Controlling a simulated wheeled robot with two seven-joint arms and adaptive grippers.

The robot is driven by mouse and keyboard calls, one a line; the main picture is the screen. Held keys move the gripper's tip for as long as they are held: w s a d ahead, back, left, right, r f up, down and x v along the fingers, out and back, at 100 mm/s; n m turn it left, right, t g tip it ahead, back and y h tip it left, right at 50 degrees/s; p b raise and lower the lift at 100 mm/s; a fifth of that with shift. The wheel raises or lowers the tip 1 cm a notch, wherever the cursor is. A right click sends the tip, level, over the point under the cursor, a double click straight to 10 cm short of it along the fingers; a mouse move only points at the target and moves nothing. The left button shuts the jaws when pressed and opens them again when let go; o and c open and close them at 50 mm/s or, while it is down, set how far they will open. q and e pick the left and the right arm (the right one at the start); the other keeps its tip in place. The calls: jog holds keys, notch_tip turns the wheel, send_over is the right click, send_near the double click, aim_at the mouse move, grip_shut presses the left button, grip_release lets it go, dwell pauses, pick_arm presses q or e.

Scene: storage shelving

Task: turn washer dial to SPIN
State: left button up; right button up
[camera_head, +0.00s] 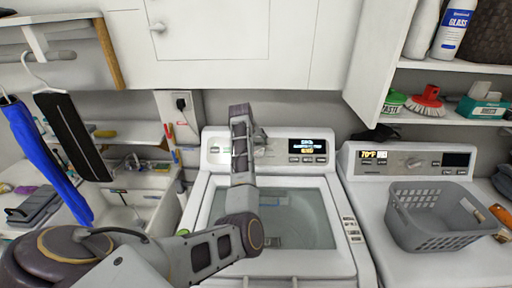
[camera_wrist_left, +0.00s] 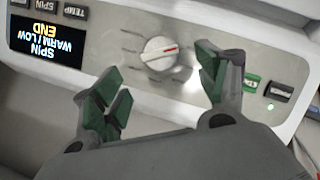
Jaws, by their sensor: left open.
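The washer (camera_head: 340,250) is white with a clear glass lid, and stands in the middle of the head view. Its dial (camera_wrist_left: 158,53) is a round white knob with a red pointer line, seen clearly in the left wrist view; tick marks surround it. In the head view my arm largely hides it. My left gripper (camera_wrist_left: 164,92) is open, its green-padded fingers spread on either side of the dial's position, with nothing between them. I cannot tell whether they touch the panel. The washer display (camera_wrist_left: 45,42) appears upside down in the wrist view and reads SPIN, WARM/LOW, END.
Green and dark buttons (camera_wrist_left: 265,87) sit beside the right finger in the wrist view. A second white machine (camera_head: 440,268) stands at right with a grey basket (camera_head: 440,222) on top. A sink is at left. Shelves (camera_head: 450,115) with bottles and brushes hang upper right.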

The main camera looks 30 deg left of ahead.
pick_arm(q)
jog(key=shift+v, duration=2.4)
